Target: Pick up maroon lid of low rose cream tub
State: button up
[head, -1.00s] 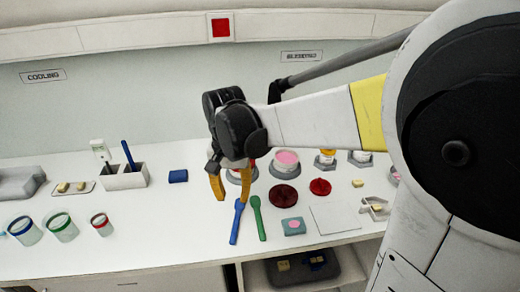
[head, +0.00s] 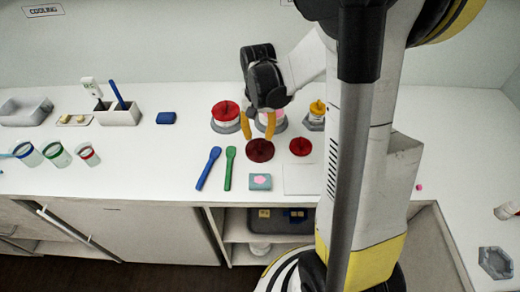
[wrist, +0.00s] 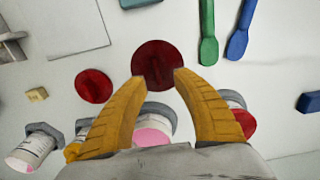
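The dark maroon lid (head: 260,150) lies flat on the white counter, in front of the low tub of rose cream (head: 279,121). My gripper (head: 259,138) is open and points down at the lid, with nothing held. In the wrist view, the maroon lid (wrist: 158,58) shows just beyond and between the two orange fingertips (wrist: 160,76). The fingertips overlap its near edge in the picture; I cannot tell whether they touch it. The tub's pink cream (wrist: 152,137) shows partly between the fingers. My gripper hides much of the tub in the head view.
A brighter red lid (head: 301,146) lies right of the maroon one. A red-lidded tub (head: 226,112) and an orange-topped container (head: 317,112) stand behind. Blue (head: 208,168) and green (head: 230,167) spatulas lie to the left. A teal block with a pink top (head: 260,182) lies in front.

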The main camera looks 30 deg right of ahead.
aim_at(260, 145)
notch_tip(260, 145, down, 5)
jog(key=shift+s+d+f+b, duration=0.1)
jog(key=shift+s+d+b, duration=0.05)
jog(key=shift+b, duration=1.05)
grip_shut()
jog(key=shift+r, duration=0.25)
